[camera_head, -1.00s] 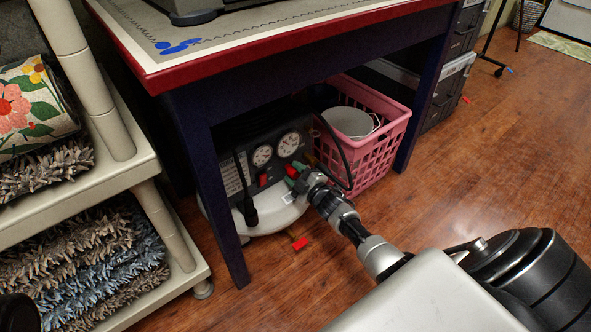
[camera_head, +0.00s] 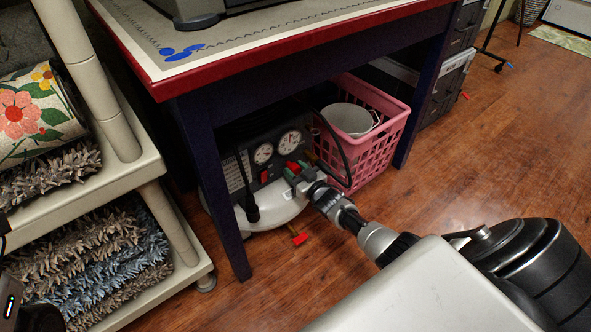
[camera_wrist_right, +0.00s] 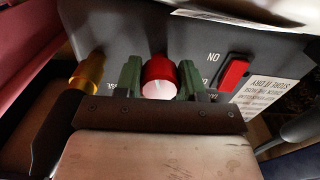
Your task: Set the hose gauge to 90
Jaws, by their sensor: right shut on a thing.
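The air compressor (camera_head: 232,150) stands under the table, with a dark panel and a white tank (camera_head: 273,215). Its panel carries two round white gauges, a left gauge (camera_head: 263,153) and a right gauge (camera_head: 290,143); their needle readings are too small to make out. My right gripper (camera_head: 297,170) is at the panel below the gauges. In the right wrist view its green fingers are shut on a red knob (camera_wrist_right: 160,71), one on each side; the knob's pale face has a light mark. The gauges are outside that view.
A red switch (camera_wrist_right: 233,74) and a brass fitting (camera_wrist_right: 88,72) flank the knob. A table (camera_head: 300,52) overhangs the compressor, with a leg (camera_head: 215,190) close in front. A pink basket (camera_head: 377,150) stands right of it, a shelf (camera_head: 150,275) left.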

